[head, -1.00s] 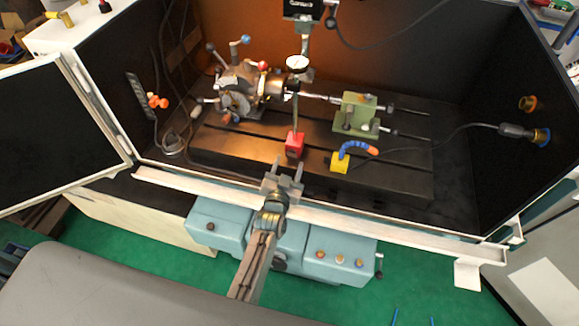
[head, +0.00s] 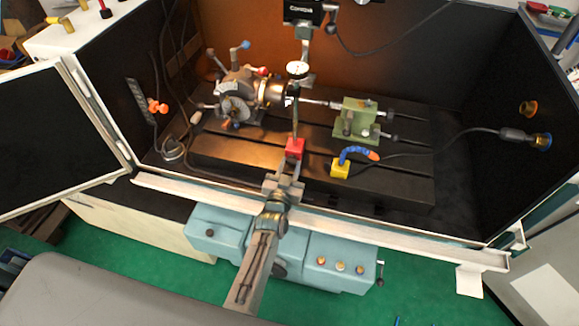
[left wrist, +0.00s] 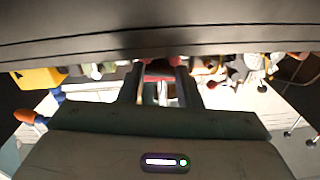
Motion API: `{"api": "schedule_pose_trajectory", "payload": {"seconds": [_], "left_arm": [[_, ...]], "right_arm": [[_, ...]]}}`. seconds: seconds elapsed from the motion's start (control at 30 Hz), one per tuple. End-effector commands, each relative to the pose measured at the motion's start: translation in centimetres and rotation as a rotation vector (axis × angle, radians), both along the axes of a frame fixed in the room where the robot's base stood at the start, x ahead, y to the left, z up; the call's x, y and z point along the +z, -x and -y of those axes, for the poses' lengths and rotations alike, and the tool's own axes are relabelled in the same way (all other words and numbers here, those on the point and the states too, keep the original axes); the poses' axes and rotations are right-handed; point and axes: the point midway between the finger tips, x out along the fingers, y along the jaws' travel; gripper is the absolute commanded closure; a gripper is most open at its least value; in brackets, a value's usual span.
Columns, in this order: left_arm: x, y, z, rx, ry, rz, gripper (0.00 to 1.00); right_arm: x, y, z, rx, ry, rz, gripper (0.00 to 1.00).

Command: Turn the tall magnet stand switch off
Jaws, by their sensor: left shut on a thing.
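The tall magnet stand has a red base (head: 294,149) on the dark slotted table, with a thin upright rod and a round dial gauge (head: 297,68) on top. My left gripper (head: 289,166) reaches in from the front, its fingertips at the front face of the red base. It is shut on the stand's switch, which the fingers hide in the head view. In the left wrist view the red base (left wrist: 159,69) shows between the two fingers (left wrist: 160,84). The switch's angle cannot be made out. My right gripper is not in view.
A yellow block (head: 340,168) with a blue and orange hose stands right of the red base. The indexing chuck (head: 240,92) is behind left, a green tailstock (head: 356,120) behind right. The enclosure's pale front rail (head: 400,233) runs under my left arm.

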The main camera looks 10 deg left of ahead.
Motion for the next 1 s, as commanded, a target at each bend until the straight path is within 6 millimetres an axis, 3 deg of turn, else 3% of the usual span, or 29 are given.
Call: {"api": "schedule_pose_trajectory", "payload": {"seconds": [0.2, 0.53, 0.57, 0.63, 1.0], "left_arm": [[-0.03, 0.02, 0.0, 0.0, 0.146, 0.0, 0.92], [-0.09, 0.03, 0.01, 0.0, 0.164, -0.001, 0.92], [-0.09, 0.03, 0.02, 0.0, 0.164, -0.001, 0.63], [-0.09, 0.03, 0.01, 0.0, 0.164, -0.001, 0.5], [0.08, 0.49, 0.0, 0.0, 0.163, -0.001, 0.47]], "right_arm": [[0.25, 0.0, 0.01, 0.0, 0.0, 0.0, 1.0], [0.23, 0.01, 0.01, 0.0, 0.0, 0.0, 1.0], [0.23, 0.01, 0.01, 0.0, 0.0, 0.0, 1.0], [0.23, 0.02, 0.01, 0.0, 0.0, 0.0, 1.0], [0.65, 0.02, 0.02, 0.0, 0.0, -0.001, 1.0]]}}
